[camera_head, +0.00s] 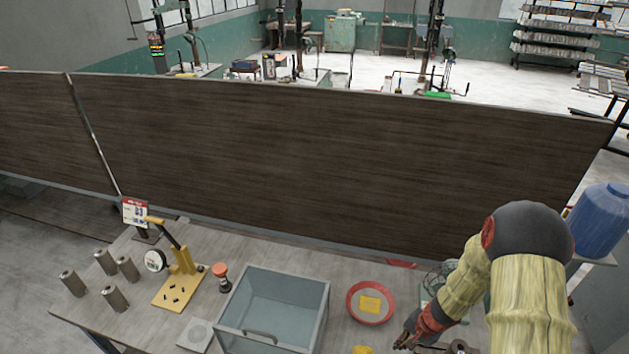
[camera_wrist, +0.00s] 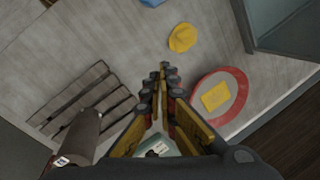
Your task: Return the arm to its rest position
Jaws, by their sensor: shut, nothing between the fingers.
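My arm, in a pale yellow sleeve with a dark joint, reaches down at the right of the head view. My gripper (camera_head: 403,342) is low over the table, just below the red-rimmed round dish (camera_head: 353,305). In the wrist view my gripper (camera_wrist: 163,75) has its fingers together at the tips, with nothing seen between them. A yellow square piece (camera_wrist: 215,97) lies in the dish, right of the fingers. A yellow lump (camera_wrist: 183,38) lies on the table beyond the fingertips.
A clear-walled bin (camera_head: 272,305) stands left of the dish. Further left are a yellow press stand (camera_head: 180,280), a red-topped jar (camera_head: 222,277) and several metal cylinders (camera_head: 115,298). A dark wooden partition (camera_head: 330,165) runs behind the table. A slatted rack (camera_wrist: 85,100) lies left in the wrist view.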

